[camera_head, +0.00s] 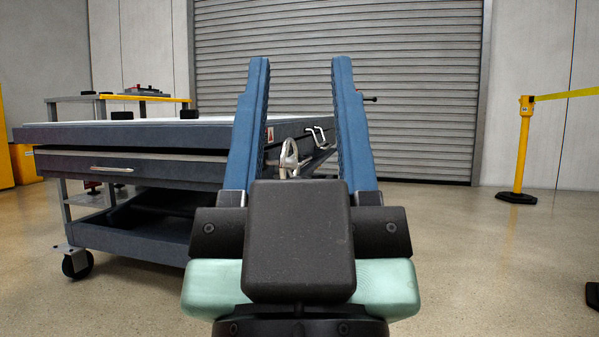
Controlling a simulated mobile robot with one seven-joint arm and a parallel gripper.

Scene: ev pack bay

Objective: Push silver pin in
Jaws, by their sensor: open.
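My gripper (300,65) is in the lower middle of the picture, pointing away from me. Its two blue fingers stand wide apart with nothing held between them. A silver loop-shaped piece (289,158), which may be the silver pin, shows between the fingers on the side of the dark cart (110,135). It is beyond the gripper and apart from it. A second silver handle-like piece (318,135) sits just right of it. My gripper body hides the area below, and I cannot tell how far in the pin sits.
The cart has a drawer (110,169), a lower shelf and castors at left. A yellow-edged stand (150,98) is behind it. A yellow post (522,150) with a belt stands at right. A grey roller shutter (430,90) closes the back. The floor at right is mostly clear.

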